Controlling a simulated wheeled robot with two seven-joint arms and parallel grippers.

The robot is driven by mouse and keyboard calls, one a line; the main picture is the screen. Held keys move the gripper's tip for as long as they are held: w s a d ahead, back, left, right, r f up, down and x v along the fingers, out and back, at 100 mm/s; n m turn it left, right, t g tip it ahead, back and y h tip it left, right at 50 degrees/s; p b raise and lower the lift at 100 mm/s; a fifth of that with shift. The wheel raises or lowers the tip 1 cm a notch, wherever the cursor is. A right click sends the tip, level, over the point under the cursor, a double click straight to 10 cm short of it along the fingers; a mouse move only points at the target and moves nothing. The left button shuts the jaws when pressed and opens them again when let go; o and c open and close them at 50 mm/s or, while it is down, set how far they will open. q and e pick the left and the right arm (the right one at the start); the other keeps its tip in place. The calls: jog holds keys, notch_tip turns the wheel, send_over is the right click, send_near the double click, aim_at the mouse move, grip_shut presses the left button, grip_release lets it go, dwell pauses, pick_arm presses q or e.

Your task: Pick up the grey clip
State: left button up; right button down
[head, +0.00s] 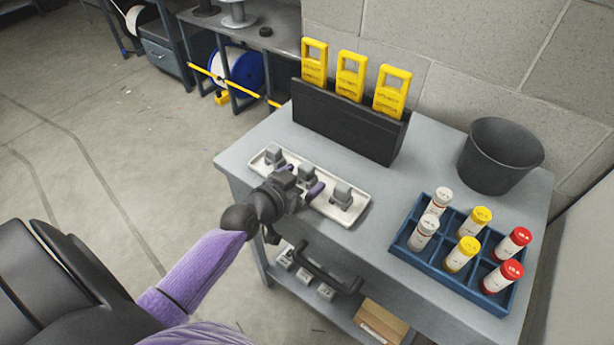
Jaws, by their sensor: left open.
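A white tray (358,205) lies on the grey cart top and holds three small grey clips in a row. One clip (273,153) is at the tray's left end, one (308,174) is in the middle and one (342,194) is at the right end. My left gripper (298,178) reaches in from the lower left and is open, its purple-tipped fingers spread to either side of the middle clip. The gripper body hides part of the tray's near edge. I cannot tell whether the fingers touch the clip. My right gripper is not in view.
A black holder (345,125) with three yellow tags stands behind the tray. A blue rack (413,245) of capped tubes and a dark bucket (499,158) stand to the right. A black handle (318,268) is at the cart's front. A lower shelf holds several small items.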

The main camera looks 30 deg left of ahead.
pick_arm(q)
jog(key=shift+w+f, duration=0.1)
jog(key=shift+w, duration=0.35)
grip_shut()
